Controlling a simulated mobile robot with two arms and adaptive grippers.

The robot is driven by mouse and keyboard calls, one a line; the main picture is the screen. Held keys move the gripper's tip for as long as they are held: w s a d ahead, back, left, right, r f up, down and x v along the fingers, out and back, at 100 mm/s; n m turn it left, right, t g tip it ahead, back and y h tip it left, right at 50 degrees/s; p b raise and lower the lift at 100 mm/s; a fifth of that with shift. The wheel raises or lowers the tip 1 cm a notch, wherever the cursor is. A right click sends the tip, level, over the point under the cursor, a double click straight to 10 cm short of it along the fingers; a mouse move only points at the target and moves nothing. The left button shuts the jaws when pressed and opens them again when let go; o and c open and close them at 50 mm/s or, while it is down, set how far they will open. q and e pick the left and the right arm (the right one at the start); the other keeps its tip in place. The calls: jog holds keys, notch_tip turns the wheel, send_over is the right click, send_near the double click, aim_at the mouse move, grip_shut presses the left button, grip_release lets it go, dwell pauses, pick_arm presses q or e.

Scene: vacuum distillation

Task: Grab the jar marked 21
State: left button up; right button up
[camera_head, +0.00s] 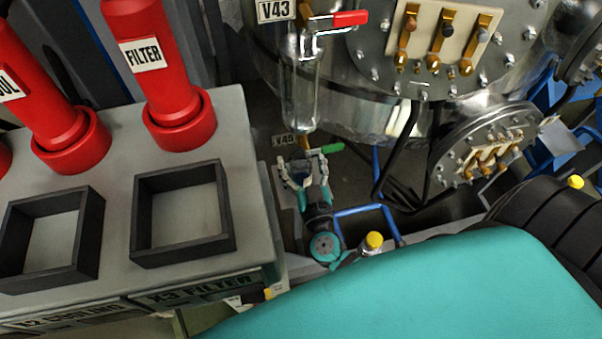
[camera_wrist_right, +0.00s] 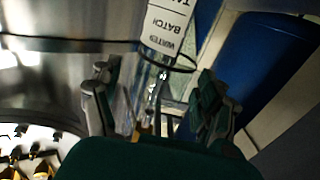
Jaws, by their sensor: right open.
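A clear glass jar (camera_head: 303,88) hangs upright below a valve beside the large metal vessel in the head view. In the right wrist view a glass piece with a white label (camera_wrist_right: 168,30) reading "WATER BATCH" lies ahead, between the finger directions; I cannot make out the number 21 in either view. My right gripper (camera_head: 307,168) is open just below the glass, its fingers pointing up on either side of the brass fitting under it. In the wrist view the open fingers (camera_wrist_right: 158,100) stand left and right of the lower glass, with no clear contact. My left gripper is out of view.
The metal vessel (camera_head: 370,105) fills the upper right. A valve with a red handle (camera_head: 350,18) and a green handle (camera_head: 330,148) stick out near the glass. A grey bench (camera_head: 120,170) with red filter cylinders (camera_head: 178,110) and black square frames (camera_head: 183,255) stands at left.

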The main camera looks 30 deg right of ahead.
jog(key=shift+w+d, duration=0.1)
jog(key=shift+w, duration=0.4)
jog(key=shift+c, duration=0.2)
jog(key=c, duration=1.4)
jog(key=shift+r, duration=0.2)
